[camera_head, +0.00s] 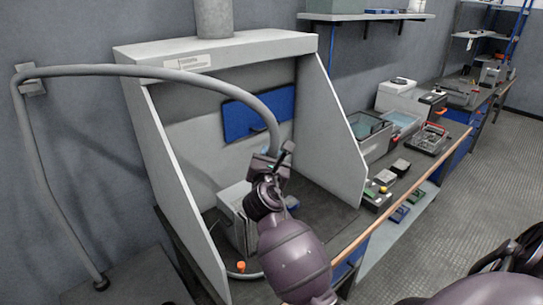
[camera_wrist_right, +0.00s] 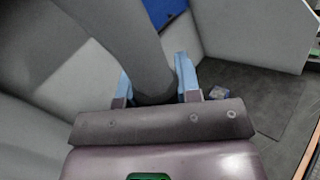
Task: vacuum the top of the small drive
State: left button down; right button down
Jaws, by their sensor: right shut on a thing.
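A light grey box (camera_head: 234,212), which looks like the small drive, stands inside the open-fronted hood. My arm and gripper cover part of its right side and top. My right gripper (camera_head: 273,163) is beside and above it in the head view, shut on the grey vacuum hose (camera_head: 150,71). In the right wrist view the hose (camera_wrist_right: 125,45) runs down between the light blue fingers of this gripper (camera_wrist_right: 155,92). The hose's mouth is hidden, so I cannot tell whether it touches the box. My left gripper is not in view.
The hood's side walls (camera_head: 182,185) and top (camera_head: 215,48) enclose the work space. The hose hangs from a wall bracket (camera_head: 30,78). A small blue-grey item (camera_wrist_right: 218,92) lies on the hood floor. Trays and boxes (camera_head: 372,140) line the bench to the right.

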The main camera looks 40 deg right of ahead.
jog(key=shift+a, duration=0.1)
dwell(0.4)
jog(key=shift+a, duration=0.55)
jog(key=shift+s+a+p, duration=0.15)
jog(key=shift+a+p, duration=0.15)
jog(key=shift+a, duration=0.85)
jog(key=shift+w+a, duration=0.2)
jog(key=shift+w, duration=1.8)
